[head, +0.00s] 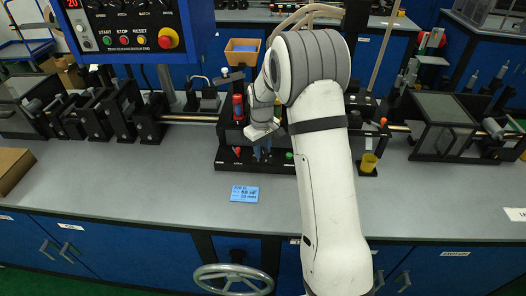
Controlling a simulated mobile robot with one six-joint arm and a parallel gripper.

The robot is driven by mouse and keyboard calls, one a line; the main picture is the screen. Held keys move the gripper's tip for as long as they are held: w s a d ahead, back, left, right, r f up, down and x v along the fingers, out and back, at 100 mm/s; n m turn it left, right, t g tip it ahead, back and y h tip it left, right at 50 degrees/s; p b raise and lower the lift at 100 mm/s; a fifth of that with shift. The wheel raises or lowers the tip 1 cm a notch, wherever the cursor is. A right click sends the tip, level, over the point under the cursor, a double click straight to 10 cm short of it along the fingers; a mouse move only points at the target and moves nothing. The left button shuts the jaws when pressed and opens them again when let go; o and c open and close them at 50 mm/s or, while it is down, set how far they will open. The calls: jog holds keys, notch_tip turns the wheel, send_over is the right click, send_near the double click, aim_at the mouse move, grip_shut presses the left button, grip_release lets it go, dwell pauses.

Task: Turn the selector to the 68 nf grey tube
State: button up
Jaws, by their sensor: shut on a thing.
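My gripper (262,151) is at the front middle of a black station block (228,155) on the grey bench. Its fingers point down and are shut on what looks like the selector, which they and my wrist almost wholly hide. I cannot read which position the selector points to. A blue card (245,193) with small dark print lies on the bench in front of the block; its text is too small to read surely. A red cylinder (238,107) stands upright on the block, just left of my gripper. I cannot make out a grey tube.
A control panel (130,30) with a red stop button hangs at the upper left. A green button (289,155) is right of my gripper. A handwheel (232,279) is below the bench edge. The bench front is mostly clear.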

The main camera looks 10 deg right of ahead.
aim_at(262, 151)
jog(key=shift+n+b, duration=0.3)
jog(key=shift+n, duration=0.8)
jog(key=o, duration=1)
jog(key=shift+c, duration=0.2)
notch_tip(262, 151, up, 7)
jog(key=shift+r+b, duration=0.1)
jog(key=shift+b, duration=0.3)
jog(key=shift+r, duration=0.3)
